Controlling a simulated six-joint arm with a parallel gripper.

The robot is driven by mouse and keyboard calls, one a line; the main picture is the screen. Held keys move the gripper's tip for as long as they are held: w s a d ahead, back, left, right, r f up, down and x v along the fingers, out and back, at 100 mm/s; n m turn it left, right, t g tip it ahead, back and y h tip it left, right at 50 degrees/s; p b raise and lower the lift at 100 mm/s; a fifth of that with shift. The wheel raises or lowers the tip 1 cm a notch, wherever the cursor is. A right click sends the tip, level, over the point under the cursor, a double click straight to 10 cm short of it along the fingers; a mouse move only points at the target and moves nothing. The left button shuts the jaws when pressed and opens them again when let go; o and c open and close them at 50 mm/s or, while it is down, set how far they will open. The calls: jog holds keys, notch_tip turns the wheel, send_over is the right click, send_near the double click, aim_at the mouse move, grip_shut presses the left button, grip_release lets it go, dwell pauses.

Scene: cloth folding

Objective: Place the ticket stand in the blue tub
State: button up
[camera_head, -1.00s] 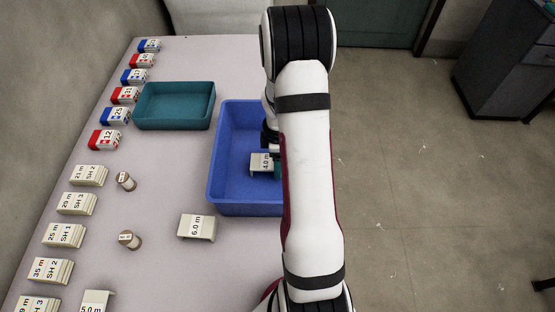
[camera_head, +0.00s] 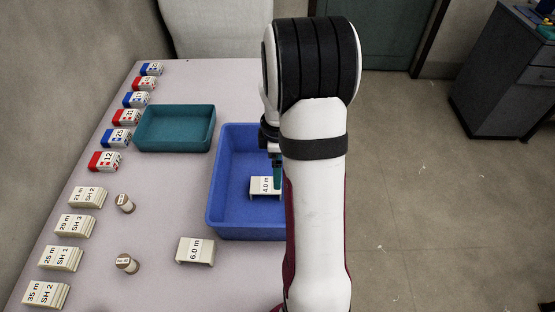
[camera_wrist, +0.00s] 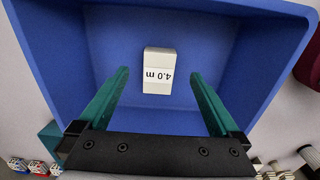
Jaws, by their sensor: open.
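A white ticket stand marked "4.0 m" (camera_head: 265,186) rests inside the blue tub (camera_head: 217,205), on its floor. In the wrist view the stand (camera_wrist: 158,66) lies beyond and between my gripper's fingertips, with blue floor around it. My gripper (camera_wrist: 159,75) is open, its two teal fingers apart and empty, above the tub. In the head view my arm hides the tub's right part and most of my gripper (camera_head: 277,172). A second stand marked "6.0 m" (camera_head: 195,251) stands on the table at the tub's front left.
A teal tray (camera_head: 175,144) sits behind and left of the tub, empty. Red and blue boxes (camera_head: 105,161) and white card stacks (camera_head: 62,257) line the table's left edge.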

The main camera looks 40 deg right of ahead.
jog(key=s+a+r+m, duration=0.25)
jog(key=a+r, duration=0.25)
jog(key=a, duration=0.3)
jog(key=s+a+r+m, duration=0.2)
jog(key=a+r+m, duration=0.2)
jog(key=a+r, duration=0.25)
jog(key=s+a+m+y, duration=0.1)
jog(key=s+a+m, duration=0.7)
jog(key=s+a, duration=0.3)
jog(key=shift+s+a+r+y, duration=0.25)
jog(key=shift+s+a+y, duration=0.15)
jog(key=shift+s, duration=0.3)
